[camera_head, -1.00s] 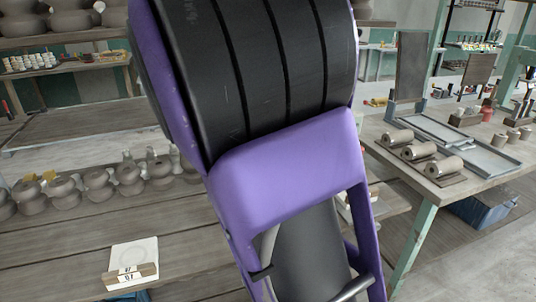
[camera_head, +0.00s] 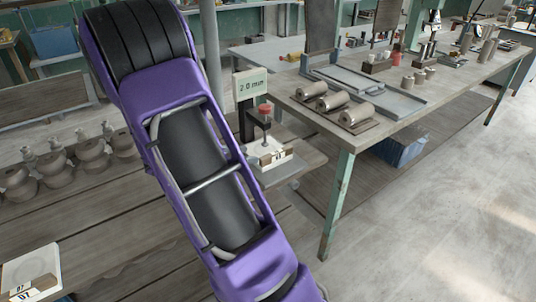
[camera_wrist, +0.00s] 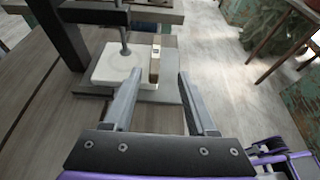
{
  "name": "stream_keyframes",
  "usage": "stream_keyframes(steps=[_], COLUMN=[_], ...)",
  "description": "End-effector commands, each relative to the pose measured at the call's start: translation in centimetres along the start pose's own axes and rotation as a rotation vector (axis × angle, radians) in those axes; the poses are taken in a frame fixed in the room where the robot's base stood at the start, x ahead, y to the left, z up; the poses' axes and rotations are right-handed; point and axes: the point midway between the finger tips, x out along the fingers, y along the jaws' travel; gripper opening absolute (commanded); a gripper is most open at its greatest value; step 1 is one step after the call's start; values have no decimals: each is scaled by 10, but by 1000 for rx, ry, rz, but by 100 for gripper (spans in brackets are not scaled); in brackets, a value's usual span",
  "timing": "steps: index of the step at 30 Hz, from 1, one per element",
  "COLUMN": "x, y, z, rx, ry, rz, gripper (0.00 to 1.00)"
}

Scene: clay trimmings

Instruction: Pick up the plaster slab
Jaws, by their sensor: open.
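A white plaster slab (camera_wrist: 114,62) lies flat beneath a dark metal stand with a vertical rod and round foot. A wooden block (camera_wrist: 155,64) stands at its right edge. The slab also shows in the head view (camera_head: 265,150), beyond my arm and below a red knob. The head view does not show the fingers.
The dark stand (camera_wrist: 68,32) rises close on the slab's left. A sign reading 2.0 mm (camera_head: 250,84) stands above it. A table (camera_head: 328,130) with several clay rolls (camera_head: 331,101) is to the right. Several grey pots (camera_head: 92,155) line the left bench.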

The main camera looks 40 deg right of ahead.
Motion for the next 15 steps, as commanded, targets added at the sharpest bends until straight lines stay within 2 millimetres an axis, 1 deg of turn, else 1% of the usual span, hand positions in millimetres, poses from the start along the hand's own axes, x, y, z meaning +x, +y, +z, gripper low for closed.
stream_keyframes(steps=[1, 7, 10, 15], x=[14, 56, 70, 80], y=[-1, -1, 0, 1], z=[-2, -1, -1, -1], rx=[0, 2, 1, 1], ry=[-1, -1, 0, 0], rz=[-5, -4, -2, 1], gripper=[57, 57, 57, 57])
